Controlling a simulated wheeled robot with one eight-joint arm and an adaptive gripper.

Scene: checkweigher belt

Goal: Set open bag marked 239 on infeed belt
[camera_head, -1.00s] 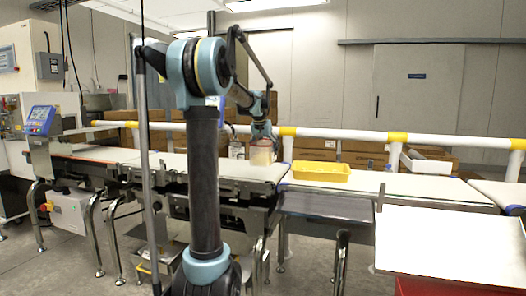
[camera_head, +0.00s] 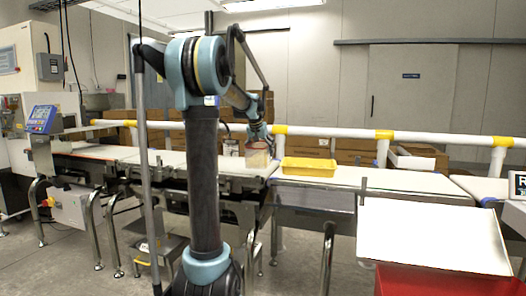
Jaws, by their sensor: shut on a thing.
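My gripper (camera_head: 258,141) is at the end of my arm, above the far part of the white belt, and is shut on a small pale bag (camera_head: 257,157). The bag has a clear or whitish upper part and a pinkish-tan lower part. It hangs upright just left of the yellow tray, at or close above the belt surface; I cannot tell whether it touches. Any number on the bag is too small to read. The white conveyor belt (camera_head: 385,180) runs across the view, with a further section (camera_head: 168,159) to the left.
A yellow tray (camera_head: 308,167) sits on the belt right of the bag. A white rail with yellow joints (camera_head: 383,134) runs behind. A white sloped panel (camera_head: 433,236) over a red bin (camera_head: 440,281) stands at front right. A blue-screened display (camera_head: 42,119) stands at left.

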